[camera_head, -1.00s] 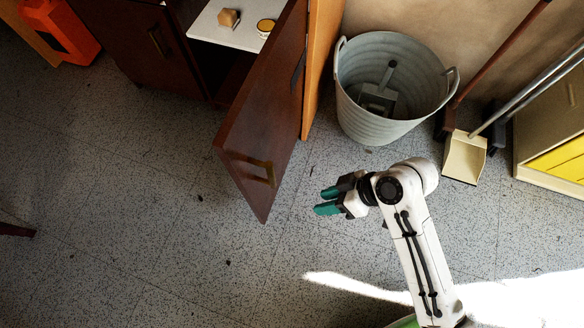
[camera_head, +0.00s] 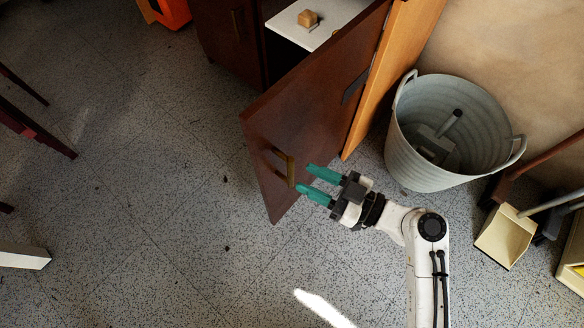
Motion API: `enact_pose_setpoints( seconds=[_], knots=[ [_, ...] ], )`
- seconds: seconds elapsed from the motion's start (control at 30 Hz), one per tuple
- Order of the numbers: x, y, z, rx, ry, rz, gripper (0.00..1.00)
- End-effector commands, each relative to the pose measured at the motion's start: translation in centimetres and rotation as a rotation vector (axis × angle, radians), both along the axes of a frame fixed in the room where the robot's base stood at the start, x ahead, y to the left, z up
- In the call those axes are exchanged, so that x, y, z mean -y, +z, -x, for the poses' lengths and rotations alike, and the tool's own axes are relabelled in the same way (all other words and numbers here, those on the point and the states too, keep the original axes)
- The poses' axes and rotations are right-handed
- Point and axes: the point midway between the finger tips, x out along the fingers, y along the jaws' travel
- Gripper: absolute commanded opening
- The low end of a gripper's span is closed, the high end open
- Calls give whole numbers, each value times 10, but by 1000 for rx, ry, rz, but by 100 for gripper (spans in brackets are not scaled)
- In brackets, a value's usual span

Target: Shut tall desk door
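The tall desk door (camera_head: 312,115) is dark brown wood and stands swung open from the desk, hinged on its right side at the orange-brown side panel (camera_head: 388,75). My gripper (camera_head: 312,181) is open, with two teal fingers pointing left. It is just right of the handle, in front of the door's lower part. The fingers appear empty, and I cannot tell whether a fingertip touches the door.
A grey bucket (camera_head: 413,165) stands right of the desk, with a dustpan (camera_head: 505,236) farther right. A small wooden block (camera_head: 307,18) lies on a white shelf (camera_head: 335,24) inside the desk. Chair legs (camera_head: 45,131) show at the left. The speckled floor between is clear.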

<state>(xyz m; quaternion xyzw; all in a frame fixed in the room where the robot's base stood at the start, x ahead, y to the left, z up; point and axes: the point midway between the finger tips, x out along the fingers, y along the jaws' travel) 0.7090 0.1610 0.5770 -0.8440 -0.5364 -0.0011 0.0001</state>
Motion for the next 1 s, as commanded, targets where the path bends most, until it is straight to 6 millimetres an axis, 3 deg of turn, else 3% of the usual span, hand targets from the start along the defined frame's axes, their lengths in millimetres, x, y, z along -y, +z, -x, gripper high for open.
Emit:
enact_pose_setpoints(
  seconds=[0.1, 0.3, 0.73, 1.0],
  knots=[
    [-20, -1, -9, 0, 4, 0, 39],
    [-42, -1, -19, -1, 3, 0, 39],
    [-50, -1, -23, -2, 1, 1, 39],
    [-50, -1, -23, -2, 1, 1, 13]
  ],
)
